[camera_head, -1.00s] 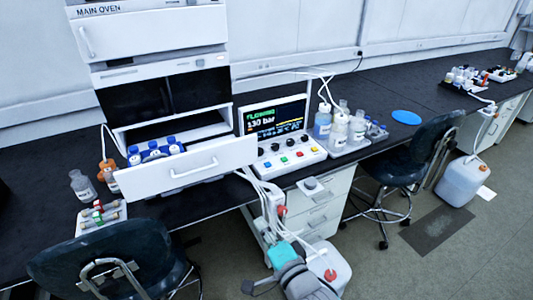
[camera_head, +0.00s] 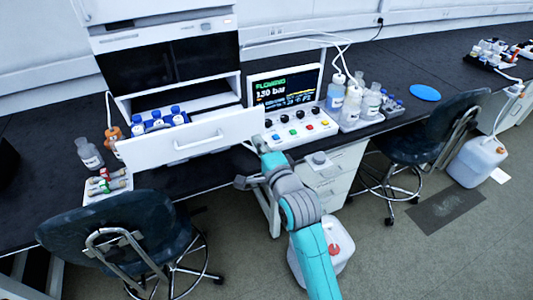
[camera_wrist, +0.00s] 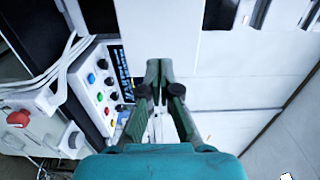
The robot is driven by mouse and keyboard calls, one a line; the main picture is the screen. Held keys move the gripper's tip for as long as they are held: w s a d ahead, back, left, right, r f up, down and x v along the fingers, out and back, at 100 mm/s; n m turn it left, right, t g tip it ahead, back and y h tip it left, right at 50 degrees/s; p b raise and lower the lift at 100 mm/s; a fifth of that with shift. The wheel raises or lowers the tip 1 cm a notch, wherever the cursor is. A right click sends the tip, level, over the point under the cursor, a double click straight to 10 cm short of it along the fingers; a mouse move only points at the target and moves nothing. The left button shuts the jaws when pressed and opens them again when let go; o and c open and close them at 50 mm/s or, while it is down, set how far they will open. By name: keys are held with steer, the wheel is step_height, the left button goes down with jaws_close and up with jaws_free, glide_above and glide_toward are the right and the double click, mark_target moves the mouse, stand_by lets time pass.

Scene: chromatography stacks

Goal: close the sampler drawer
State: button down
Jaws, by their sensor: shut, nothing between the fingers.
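The sampler drawer (camera_head: 232,128) is pulled out of the white stack in the head view, its front and bar handle (camera_head: 198,141) facing the bench's front edge. Blue-capped bottles (camera_head: 158,120) stand in it. My gripper (camera_head: 257,143) is by the right end of the drawer front; I cannot tell if it touches. In the wrist view my gripper's fingertips (camera_wrist: 158,68) are together and empty. A white panel lies just beyond them, probably part of the drawer or stack.
Right of the drawer stands the pump control panel (camera_head: 298,128) with a lit screen and coloured buttons; bottles (camera_head: 352,108) stand beyond it. A vial rack (camera_head: 106,186) and a brown-capped bottle (camera_head: 113,135) are at left. Chairs (camera_head: 120,225) and a white can (camera_head: 335,245) stand in front.

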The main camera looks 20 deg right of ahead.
mark_target(249, 127)
steer(key=shift+w, duration=2.45)
steer(key=shift+w, duration=0.15)
